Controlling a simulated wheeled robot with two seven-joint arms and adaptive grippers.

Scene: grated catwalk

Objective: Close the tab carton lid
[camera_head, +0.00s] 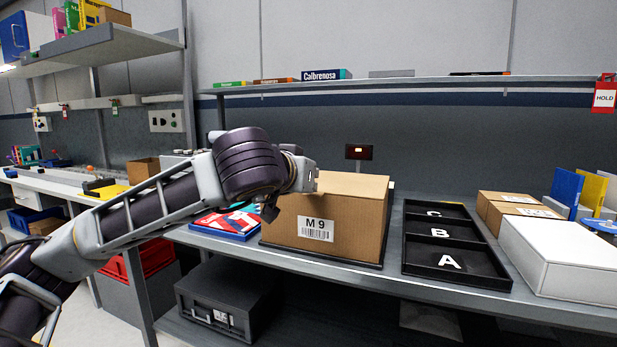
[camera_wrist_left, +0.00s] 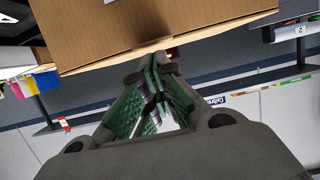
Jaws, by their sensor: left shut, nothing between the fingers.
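The tab carton (camera_head: 345,225) is a brown cardboard box with an "M 9" label on its front, standing on the bench in the head view. Its lid (camera_head: 355,186) lies about flat over the top; I cannot tell whether the tab is tucked in. My left gripper (camera_head: 269,212) is shut and empty at the carton's front left, and its wrist hides the lid's left front corner. In the left wrist view the closed fingertips (camera_wrist_left: 158,60) are at the edge of the carton (camera_wrist_left: 130,35); contact is unclear. My right gripper is out of view.
A black tray (camera_head: 480,262) marked A, B, C stands right of the carton, with a white box (camera_head: 560,252) beyond it. A red and blue flat box (camera_head: 226,222) lies to the left. A shelf (camera_head: 420,84) runs above the bench.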

